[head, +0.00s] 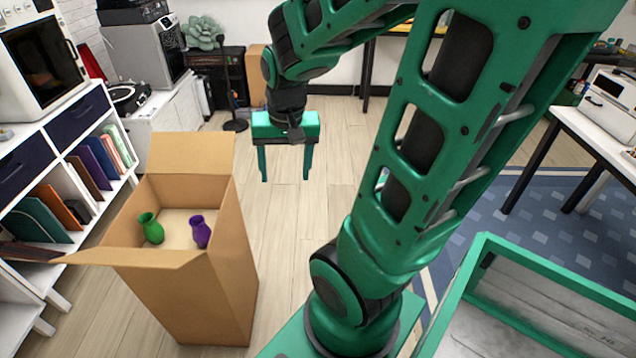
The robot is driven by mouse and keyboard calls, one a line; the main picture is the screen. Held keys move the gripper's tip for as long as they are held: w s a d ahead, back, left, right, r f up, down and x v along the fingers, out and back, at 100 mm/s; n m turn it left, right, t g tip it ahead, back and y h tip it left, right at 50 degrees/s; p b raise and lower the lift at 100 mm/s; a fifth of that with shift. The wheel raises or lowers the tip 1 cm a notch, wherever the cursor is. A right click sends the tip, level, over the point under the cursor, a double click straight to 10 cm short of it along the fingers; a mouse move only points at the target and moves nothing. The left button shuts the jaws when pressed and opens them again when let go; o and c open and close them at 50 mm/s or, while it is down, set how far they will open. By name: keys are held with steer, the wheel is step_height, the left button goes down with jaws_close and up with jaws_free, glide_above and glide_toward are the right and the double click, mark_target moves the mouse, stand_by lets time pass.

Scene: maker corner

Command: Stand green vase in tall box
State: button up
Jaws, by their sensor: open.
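The green vase (151,228) is inside the tall cardboard box (205,292) at the left, on the left side of the box's inner floor. It looks roughly upright with a slight tilt; its base contact is hard to judge. A purple vase (200,232) is in the same box, to the right of the green one and apart from it. The box's flaps are open. My gripper (285,178) hangs with its fingers pointing down, open and empty, to the right of the box and apart from both vases.
A white shelf (60,162) with books stands left of the box. A green-rimmed bin (560,280) is at the lower right. A white table (600,135) stands at the right over a blue rug (540,230). The wooden floor under my gripper is clear.

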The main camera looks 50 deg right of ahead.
steer(key=s+a+r+n+g+y, duration=0.1)
steer(key=s+r+n, duration=0.1)
steer(key=s, duration=0.9)
steer(key=shift+s+r+g, duration=0.3)
steer(key=shift+r+g, duration=0.1)
steer(key=shift+a, duration=0.15)
